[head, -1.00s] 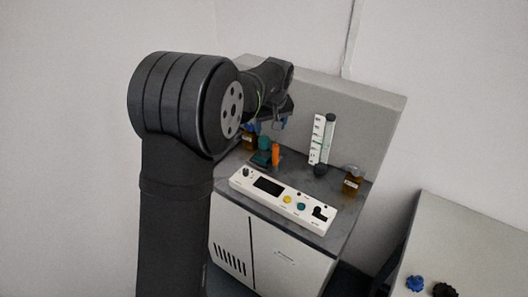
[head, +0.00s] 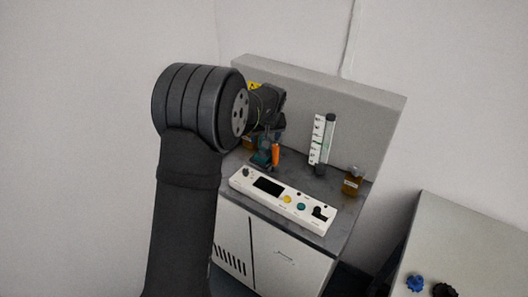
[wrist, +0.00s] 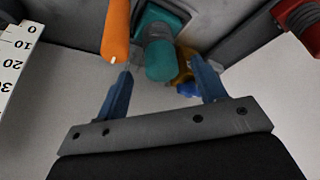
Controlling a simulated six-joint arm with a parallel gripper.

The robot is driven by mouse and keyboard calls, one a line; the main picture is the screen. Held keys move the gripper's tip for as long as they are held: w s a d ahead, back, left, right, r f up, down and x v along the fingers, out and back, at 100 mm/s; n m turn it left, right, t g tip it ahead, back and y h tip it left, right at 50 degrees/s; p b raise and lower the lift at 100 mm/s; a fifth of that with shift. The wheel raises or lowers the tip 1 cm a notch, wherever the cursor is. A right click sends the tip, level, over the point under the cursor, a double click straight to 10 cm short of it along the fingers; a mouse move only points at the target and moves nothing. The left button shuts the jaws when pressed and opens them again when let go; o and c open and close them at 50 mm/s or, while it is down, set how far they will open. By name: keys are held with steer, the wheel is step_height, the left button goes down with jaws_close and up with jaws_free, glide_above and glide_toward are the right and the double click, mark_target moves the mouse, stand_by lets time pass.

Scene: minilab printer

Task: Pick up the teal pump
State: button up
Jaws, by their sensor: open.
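The teal pump (wrist: 160,45) shows in the wrist view just beyond my open gripper (wrist: 166,78). Its rounded end faces the camera, between and slightly ahead of the two blue fingers. In the head view the pump (head: 260,158) stands on the dark worktop, partly hidden by my gripper (head: 267,143), which is just above it. An orange cylinder (wrist: 116,30) stands close on the pump's left in the wrist view, with the left fingertip beside its end. I cannot tell if they touch.
An amber bottle with a blue cap (wrist: 187,88) is behind the pump. A red part (wrist: 298,22) is at the upper right. In the head view, a white scale (head: 318,140), another amber bottle (head: 352,181) and a white control panel (head: 283,201) share the worktop.

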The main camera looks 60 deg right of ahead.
steer(key=x, duration=0.5)
steer(key=shift+f, duration=0.1)
steer(key=c, duration=1.3)
step_height(320, 180, up, 10)
steer(key=shift+r, duration=0.1)
